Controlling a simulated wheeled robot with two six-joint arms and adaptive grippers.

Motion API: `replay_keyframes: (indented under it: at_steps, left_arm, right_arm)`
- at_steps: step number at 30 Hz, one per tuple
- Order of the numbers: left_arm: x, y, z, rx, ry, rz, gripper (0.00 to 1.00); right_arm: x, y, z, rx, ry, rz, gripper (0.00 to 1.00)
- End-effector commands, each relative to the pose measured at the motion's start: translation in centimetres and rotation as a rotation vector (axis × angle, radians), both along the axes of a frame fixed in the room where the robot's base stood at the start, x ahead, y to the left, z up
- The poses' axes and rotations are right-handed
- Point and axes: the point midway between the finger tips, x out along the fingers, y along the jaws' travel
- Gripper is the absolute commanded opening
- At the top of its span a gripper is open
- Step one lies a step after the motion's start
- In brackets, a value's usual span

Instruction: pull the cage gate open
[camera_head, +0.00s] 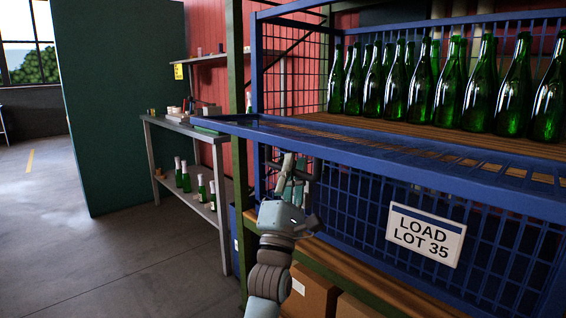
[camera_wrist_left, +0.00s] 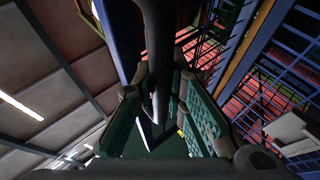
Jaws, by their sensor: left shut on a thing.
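The blue cage (camera_head: 258,60) holds a wood deck. The cage gate (camera_head: 400,168) is a blue frame with mesh, seen nearly edge-on in the head view, lying out flat in front of the deck, so the cage front above it is open. My left gripper (camera_head: 291,168) is just under the gate's outer rail, pointing up, with its fingers shut on part of the gate. In the left wrist view a dark rounded bar (camera_wrist_left: 156,45) runs between the green-padded fingers (camera_wrist_left: 165,110). The exact grip point is partly hidden. My right gripper is in neither view.
Several green bottles (camera_head: 470,90) stand upright on the deck. A mesh panel with a "LOAD LOT 35" sign (camera_head: 425,234) stands below the gate. Cardboard boxes (camera_head: 312,292) sit underneath. A grey bench (camera_head: 185,130) is behind at left; the floor (camera_head: 120,250) there is clear.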

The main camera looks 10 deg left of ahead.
Motion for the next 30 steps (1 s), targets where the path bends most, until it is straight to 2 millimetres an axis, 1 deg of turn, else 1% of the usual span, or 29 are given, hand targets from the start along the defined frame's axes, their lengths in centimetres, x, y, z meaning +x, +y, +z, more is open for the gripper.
replay_keyframes:
  at_steps: [1,6,7,10,11,27,30]
  left_arm:
    - [-0.17,0.04,0.29,0.001,-0.009,0.003,0.00]
    - [-0.20,0.07,0.35,0.002,-0.011,0.003,0.00]
    - [-0.21,0.08,0.36,0.002,-0.011,0.003,0.15]
    - [-0.21,0.11,0.37,0.002,-0.010,0.004,0.31]
    - [-0.20,0.11,0.36,0.002,-0.010,0.004,0.33]
    - [-0.20,0.18,0.33,0.001,-0.009,0.003,0.33]
    - [-0.20,0.22,0.34,0.001,-0.009,0.005,0.33]
  right_arm:
    - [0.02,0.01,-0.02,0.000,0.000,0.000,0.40]
    - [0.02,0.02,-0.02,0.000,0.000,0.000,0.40]
    - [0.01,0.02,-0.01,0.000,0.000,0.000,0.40]
    - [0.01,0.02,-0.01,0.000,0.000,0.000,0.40]
    - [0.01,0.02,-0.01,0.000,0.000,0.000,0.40]
    - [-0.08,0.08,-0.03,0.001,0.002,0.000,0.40]
    - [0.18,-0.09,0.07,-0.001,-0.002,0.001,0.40]
